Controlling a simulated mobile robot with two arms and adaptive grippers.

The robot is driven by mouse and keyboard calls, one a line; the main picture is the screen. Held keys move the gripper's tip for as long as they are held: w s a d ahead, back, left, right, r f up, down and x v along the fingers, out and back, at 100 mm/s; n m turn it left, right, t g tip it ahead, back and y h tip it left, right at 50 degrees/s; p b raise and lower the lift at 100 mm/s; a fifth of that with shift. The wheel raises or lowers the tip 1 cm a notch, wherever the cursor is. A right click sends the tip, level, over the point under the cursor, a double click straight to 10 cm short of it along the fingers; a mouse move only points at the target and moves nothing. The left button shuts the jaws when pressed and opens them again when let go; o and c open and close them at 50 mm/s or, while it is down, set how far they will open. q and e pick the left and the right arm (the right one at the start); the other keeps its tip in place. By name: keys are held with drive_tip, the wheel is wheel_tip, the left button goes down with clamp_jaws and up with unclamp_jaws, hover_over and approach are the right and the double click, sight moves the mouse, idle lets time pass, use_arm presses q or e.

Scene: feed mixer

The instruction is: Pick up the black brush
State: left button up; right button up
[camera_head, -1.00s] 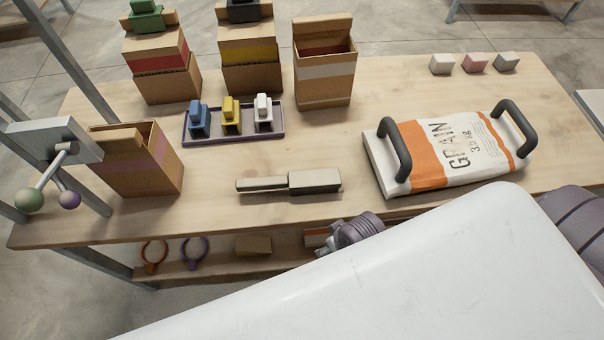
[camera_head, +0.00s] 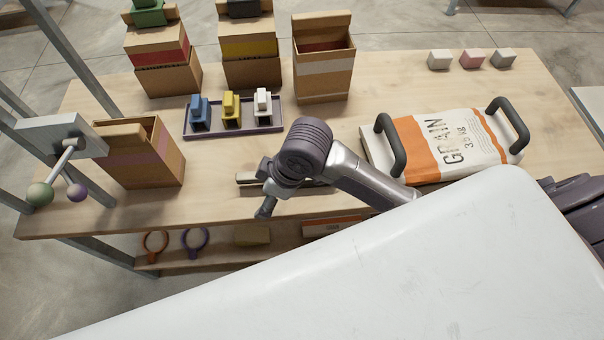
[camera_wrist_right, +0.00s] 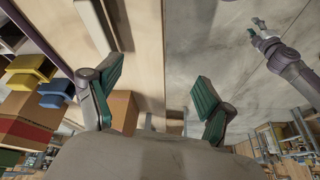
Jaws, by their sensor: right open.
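The brush (camera_head: 246,178) lies flat on the wooden table (camera_head: 215,205) near its front edge. It is mostly hidden by my right arm in the head view, with only parts of its pale, dark-edged body showing. A pale bar (camera_wrist_right: 92,25), likely the brush, shows at the top left in the right wrist view. My right gripper (camera_head: 264,190) is over the brush's left part in the head view. In the right wrist view my right gripper (camera_wrist_right: 157,70) is open and empty, its green pads wide apart. My left gripper (camera_wrist_right: 256,28) shows small at the top right there.
A grain bag (camera_head: 440,150) with black handles lies to the right. A tray (camera_head: 183,127) with blue, yellow and white pieces stands behind the brush. Open cardboard boxes (camera_head: 140,155) (camera_head: 323,70) stand left and behind. A shelf (camera_head: 215,262) is below the table edge.

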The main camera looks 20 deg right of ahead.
drive_tip(key=w+d+r+n+g+h, duration=0.2)
drive_tip(key=w+d+r+n+h, duration=0.15)
drive_tip(key=w+d, duration=0.45)
wheel_tip(320, 180, down, 8)
drive_tip(key=shift+a+f+p, duration=0.1)
drive_tip(key=shift+p, duration=0.45)
drive_tip(key=f, duration=0.1)
drive_tip(key=f+p, duration=0.1)
drive_tip(key=f, duration=0.2)
drive_tip(key=shift+d+f+p, duration=0.35)
drive_tip(key=shift+d+f, duration=0.05)
drive_tip(key=shift+f, duration=0.25)
drive_tip(key=c, duration=1.4)
